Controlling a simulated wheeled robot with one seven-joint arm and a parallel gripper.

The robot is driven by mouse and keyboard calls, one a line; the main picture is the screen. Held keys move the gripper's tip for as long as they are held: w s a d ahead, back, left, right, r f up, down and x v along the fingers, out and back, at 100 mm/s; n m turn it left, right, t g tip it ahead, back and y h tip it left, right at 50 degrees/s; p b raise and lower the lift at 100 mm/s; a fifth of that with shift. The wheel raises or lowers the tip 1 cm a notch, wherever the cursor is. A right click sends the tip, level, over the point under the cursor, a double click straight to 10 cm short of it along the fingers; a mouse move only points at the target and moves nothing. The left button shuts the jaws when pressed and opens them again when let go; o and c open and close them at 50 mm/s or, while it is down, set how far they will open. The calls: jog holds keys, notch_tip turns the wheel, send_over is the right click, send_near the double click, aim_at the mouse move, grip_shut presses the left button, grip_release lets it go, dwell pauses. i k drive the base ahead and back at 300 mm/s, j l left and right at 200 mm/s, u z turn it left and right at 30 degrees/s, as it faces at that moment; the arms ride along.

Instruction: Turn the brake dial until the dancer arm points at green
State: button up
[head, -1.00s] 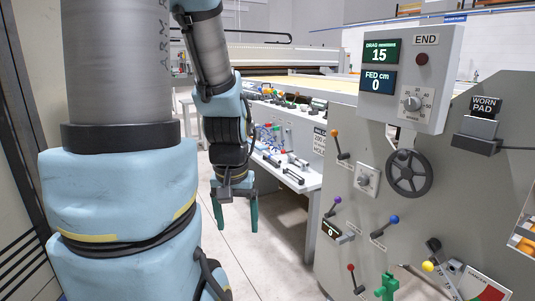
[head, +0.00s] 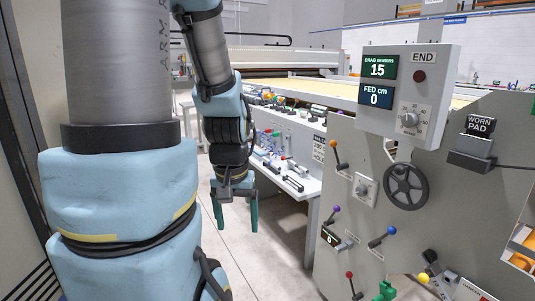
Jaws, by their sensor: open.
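A grey box marked END (head: 450,95) stands on the grey side panel at right. Its display reads DRAG newtons 15 and FED cm 0. Below the red button is a dial, a round grey knob (head: 409,120) on a numbered plate; its small label is unreadable, so I cannot confirm it is the brake dial. The dancer arm cannot be made out for certain; a pale scale plate (head: 468,289) at the bottom right is cut off, and no green mark shows. My gripper (head: 237,216) hangs open and empty, pointing down, left of the panel and apart from it.
The panel carries a black handwheel (head: 406,186), a smaller grey knob (head: 365,188), several ball-ended levers and a WORN PAD block (head: 472,160). A white bench (head: 295,186) with tools stands behind my gripper. Clear floor (head: 275,235) lies between gripper and panel.

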aim_at(410, 119)
jog(key=z, duration=1.35)
